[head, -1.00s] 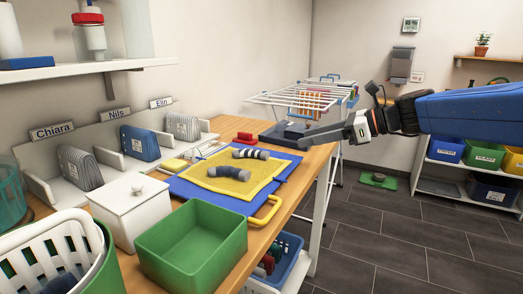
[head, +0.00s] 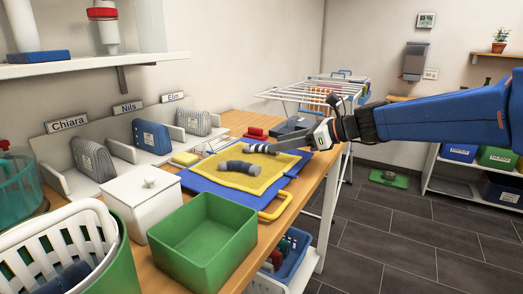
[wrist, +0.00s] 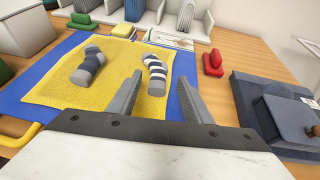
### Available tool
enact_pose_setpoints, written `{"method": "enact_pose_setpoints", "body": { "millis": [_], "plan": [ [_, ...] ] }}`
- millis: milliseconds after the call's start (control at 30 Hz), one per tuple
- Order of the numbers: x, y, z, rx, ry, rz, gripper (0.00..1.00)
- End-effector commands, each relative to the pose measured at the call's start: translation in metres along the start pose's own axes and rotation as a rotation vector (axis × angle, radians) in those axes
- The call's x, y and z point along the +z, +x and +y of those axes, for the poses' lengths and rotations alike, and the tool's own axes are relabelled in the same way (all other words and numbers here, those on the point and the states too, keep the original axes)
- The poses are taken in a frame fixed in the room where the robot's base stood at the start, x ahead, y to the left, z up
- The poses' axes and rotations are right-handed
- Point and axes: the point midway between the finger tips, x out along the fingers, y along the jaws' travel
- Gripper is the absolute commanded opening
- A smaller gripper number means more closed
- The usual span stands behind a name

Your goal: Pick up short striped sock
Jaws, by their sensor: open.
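A navy-and-white striped sock (wrist: 155,75) lies on the yellow cloth (wrist: 120,95) in the wrist view, just beyond my open fingers and roughly in line with the gap between them. My gripper (wrist: 160,80) is open and empty. In the head view my gripper (head: 283,147) reaches in from the right over the far right side of the cloth, and its fingers partly hide the striped sock (head: 255,149). A grey sock with blue bands (head: 237,167) lies bent nearer the front of the cloth; in the wrist view this sock (wrist: 88,67) is to the left.
The yellow cloth lies on a blue mat (head: 207,186). A green bin (head: 203,236), white lidded box (head: 143,205) and white basket (head: 70,243) stand in front. A red object (wrist: 213,63) and dark blue-grey device (wrist: 270,115) are right of the mat.

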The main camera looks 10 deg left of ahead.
Motion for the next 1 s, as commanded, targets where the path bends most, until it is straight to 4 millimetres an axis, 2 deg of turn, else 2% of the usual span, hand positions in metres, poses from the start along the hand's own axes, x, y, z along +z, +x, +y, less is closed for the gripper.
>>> {"method": "enact_pose_setpoints", "body": {
  "millis": [333,600,633,800,1000],
  "plan": [
    [0.001,0.043,0.003,0.002,0.001,0.0,0.45],
    [0.001,0.048,0.002,0.0,0.0,-0.001,0.45],
    [0.001,0.048,0.002,0.0,0.0,-0.001,0.43],
    [0.001,0.048,0.002,0.0,0.0,-0.001,0.03],
    [0.001,0.048,0.002,0.0,0.0,-0.001,0.03]
  ]
}}
